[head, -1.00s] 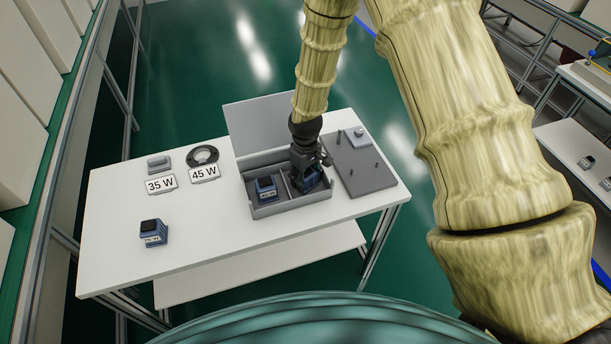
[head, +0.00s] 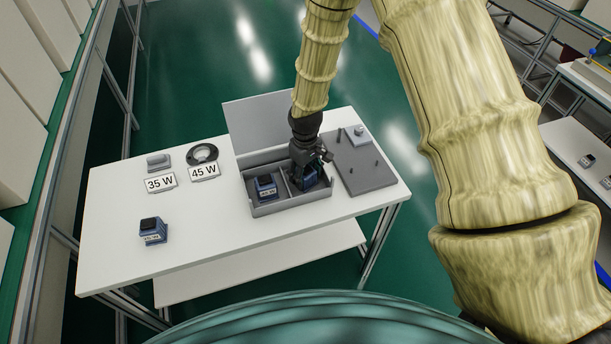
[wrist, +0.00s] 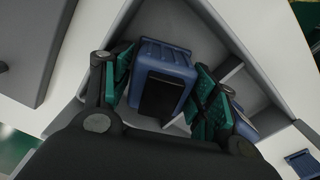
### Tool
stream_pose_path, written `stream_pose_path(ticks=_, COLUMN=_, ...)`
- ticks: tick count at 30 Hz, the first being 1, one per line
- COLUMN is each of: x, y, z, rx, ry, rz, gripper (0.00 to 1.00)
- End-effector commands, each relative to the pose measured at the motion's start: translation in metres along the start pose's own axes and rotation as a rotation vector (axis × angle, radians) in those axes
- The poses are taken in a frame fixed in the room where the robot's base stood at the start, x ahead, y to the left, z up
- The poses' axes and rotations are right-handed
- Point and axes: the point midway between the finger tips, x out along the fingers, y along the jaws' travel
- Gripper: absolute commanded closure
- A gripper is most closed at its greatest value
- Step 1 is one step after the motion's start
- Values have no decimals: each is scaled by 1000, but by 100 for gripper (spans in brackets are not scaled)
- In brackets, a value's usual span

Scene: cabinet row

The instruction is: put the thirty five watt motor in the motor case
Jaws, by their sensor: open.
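The grey motor case (head: 292,206) stands open on the white table with two compartments. A blue motor with a dark top (head: 266,188) sits in its left compartment; its label is too small to read. My gripper (head: 309,171) is down in the right compartment, around a second blue motor (wrist: 165,72). In the wrist view my gripper (wrist: 164,88) has its green-padded fingers apart, one on each side of that motor. This motor's label is hidden. A third blue motor (head: 152,231) stands on the table at the front left, its label unclear.
The case lid (head: 260,120) stands raised behind it. A grey plate with pegs (head: 366,165) lies right of the case. Signs reading 35 W (head: 160,183) and 45 W (head: 204,171) stand at the back left, near small grey parts. The table's front left is mostly clear.

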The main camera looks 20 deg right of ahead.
Motion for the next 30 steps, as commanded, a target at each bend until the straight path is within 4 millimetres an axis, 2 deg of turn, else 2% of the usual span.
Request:
stream_pose_path(ticks=21, x=-89, y=0, z=-1, rx=0, ry=3, rz=1, gripper=41)
stream_pose_path(ticks=30, x=-108, y=0, z=0, rx=0, ry=1, rz=0, gripper=41)
